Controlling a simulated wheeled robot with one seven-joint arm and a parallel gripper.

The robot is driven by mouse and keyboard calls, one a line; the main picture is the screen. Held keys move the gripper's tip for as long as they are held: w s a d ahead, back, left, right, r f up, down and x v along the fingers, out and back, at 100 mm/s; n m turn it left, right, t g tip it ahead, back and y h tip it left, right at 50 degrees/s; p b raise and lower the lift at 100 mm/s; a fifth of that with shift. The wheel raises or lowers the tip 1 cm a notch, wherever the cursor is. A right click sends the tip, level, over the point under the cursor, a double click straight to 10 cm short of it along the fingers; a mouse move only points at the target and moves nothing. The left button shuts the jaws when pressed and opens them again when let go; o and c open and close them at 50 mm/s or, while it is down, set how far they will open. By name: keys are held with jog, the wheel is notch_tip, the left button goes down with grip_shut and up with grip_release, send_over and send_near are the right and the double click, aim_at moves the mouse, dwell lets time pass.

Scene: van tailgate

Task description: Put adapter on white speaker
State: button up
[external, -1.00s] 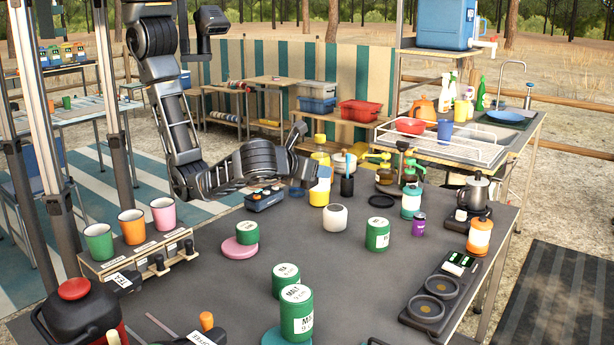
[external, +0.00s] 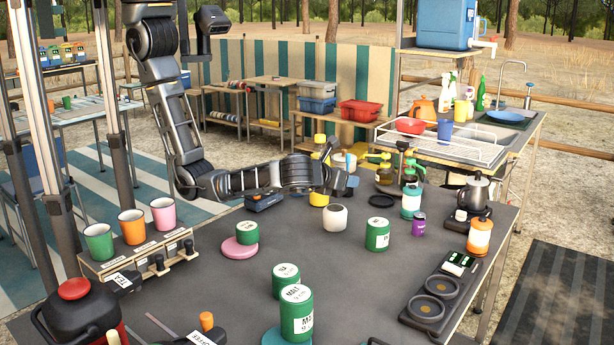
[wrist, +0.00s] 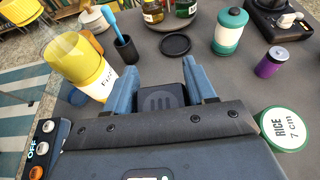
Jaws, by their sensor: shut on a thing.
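My gripper (wrist: 170,88) is shut on a dark, square-faced block, the adapter (wrist: 160,98), which has a pale mark on its face. In the external view my gripper (external: 346,182) is raised above the far part of the grey table; the adapter is hard to make out there. The white speaker (external: 335,217), a small rounded white body with a darker top, stands on the table. It is below and slightly left of my gripper in that picture. It does not show in the wrist view, where my gripper covers the area below.
A yellow container (wrist: 76,62) and a dark cup (wrist: 125,48) with a blue-handled tool stand near my gripper. A flat black disc (external: 381,199), a green tin (external: 377,234) and a teal-and-white jar (external: 411,203) stand right of the speaker. The table in front of the speaker is clear.

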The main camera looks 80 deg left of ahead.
aim_at(341, 206)
jog(key=shift+f, duration=1.9)
jog(key=shift+f, duration=0.1)
jog(key=o, duration=1.1)
jog(key=shift+c, duration=0.2)
jog(key=v, duration=1.2)
jog(key=shift+b, duration=0.3)
